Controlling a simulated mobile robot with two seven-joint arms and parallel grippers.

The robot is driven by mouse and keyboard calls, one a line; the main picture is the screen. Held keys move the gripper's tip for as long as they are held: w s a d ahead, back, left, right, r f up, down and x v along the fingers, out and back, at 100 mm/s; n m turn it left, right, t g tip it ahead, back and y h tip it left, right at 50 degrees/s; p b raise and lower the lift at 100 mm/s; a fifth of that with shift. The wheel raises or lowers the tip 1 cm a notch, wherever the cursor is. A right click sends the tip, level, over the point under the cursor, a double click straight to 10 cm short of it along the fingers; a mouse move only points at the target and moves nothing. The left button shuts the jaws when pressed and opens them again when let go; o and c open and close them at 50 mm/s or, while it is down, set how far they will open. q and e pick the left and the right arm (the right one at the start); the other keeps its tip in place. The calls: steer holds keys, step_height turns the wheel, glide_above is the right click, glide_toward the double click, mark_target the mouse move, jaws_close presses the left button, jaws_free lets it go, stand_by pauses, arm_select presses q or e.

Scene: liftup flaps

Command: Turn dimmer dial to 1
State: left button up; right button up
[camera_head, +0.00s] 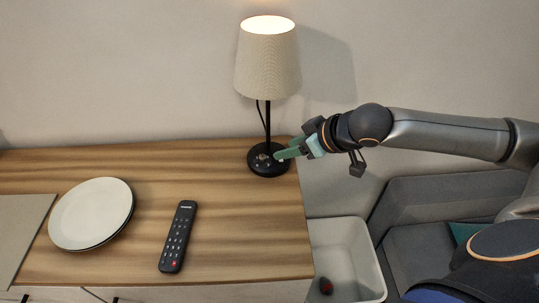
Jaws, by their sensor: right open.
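A table lamp with a beige shade (268,62) and a round black base (267,169) stands at the back right corner of the wooden cabinet top. The lamp is lit. Small light-coloured controls show on the base, too small to tell which one is the dimmer dial or where it points. My right gripper (281,149) comes in from the right, with its greenish fingers at the right side of the base. It is open; whether a finger touches a control I cannot tell. My left gripper is out of view.
A white plate (91,214) and a dark remote control (177,237) lie on the wooden top (235,235). A grey mat (22,235) is at the left edge. A white bin (350,262) with a small dark red object (326,286) stands right of the cabinet, beside a grey sofa (420,200).

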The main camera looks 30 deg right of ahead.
mark_target(263, 156)
steer(key=b+x, duration=0.1)
steer(key=x, duration=0.8)
steer(key=shift+w+f, duration=0.15)
steer(key=shift+f, duration=0.1)
jaws_close()
